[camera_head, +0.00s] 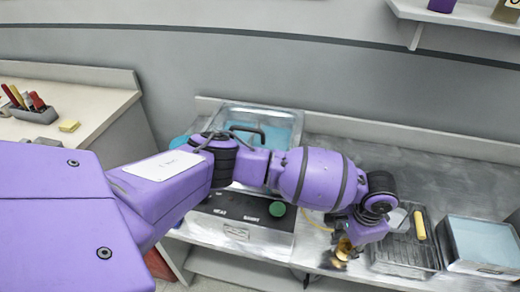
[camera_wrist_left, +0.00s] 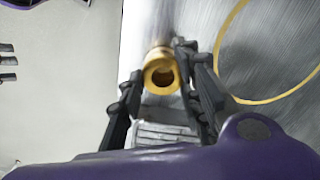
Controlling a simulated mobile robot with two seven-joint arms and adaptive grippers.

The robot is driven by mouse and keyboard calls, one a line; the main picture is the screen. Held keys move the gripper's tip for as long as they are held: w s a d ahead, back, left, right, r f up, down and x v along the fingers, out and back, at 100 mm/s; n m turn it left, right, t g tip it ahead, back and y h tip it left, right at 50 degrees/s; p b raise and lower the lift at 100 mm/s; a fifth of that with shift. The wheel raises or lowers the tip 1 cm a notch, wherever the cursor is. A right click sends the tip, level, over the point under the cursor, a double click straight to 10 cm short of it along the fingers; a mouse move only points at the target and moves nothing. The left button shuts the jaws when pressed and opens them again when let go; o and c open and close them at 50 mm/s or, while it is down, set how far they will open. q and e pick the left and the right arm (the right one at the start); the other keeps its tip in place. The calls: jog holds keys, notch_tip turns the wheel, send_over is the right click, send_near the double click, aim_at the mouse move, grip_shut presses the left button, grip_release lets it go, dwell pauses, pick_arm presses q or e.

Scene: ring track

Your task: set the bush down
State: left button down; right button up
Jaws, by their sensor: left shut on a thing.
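The bush (camera_wrist_left: 158,80) is a short brass-coloured hollow cylinder, its open bore facing the left wrist camera. My left gripper (camera_wrist_left: 162,66) has its black fingers on either side of it and is shut on it. In the head view the bush (camera_head: 344,247) shows as a small golden piece below my left wrist, near the bench's front edge. The left gripper (camera_head: 338,254) is small and dark there, partly covering the bush. I cannot tell whether the bush touches the bench. My right gripper is not in view.
On the metal bench (camera_head: 440,180), a dark ribbed tray (camera_head: 388,258) with a yellow-handled tool (camera_head: 419,225) stands right of the gripper, beside a blue-filled tub (camera_head: 485,242). A black-topped unit with a green knob (camera_head: 277,209) stands left. A thin yellow loop (camera_wrist_left: 222,55) lies on the bench.

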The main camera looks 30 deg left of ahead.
aim_at(347, 248)
pick_arm(q)
jog(key=shift+f, duration=0.25)
jog(key=shift+f, duration=0.15)
jog(key=c, duration=1.3)
grip_release()
jog(key=shift+s, duration=0.1)
jog(key=shift+o, duration=0.2)
notch_tip(347, 248, up, 12)
jog(key=p, duration=0.1)
jog(key=shift+r, duration=0.25)
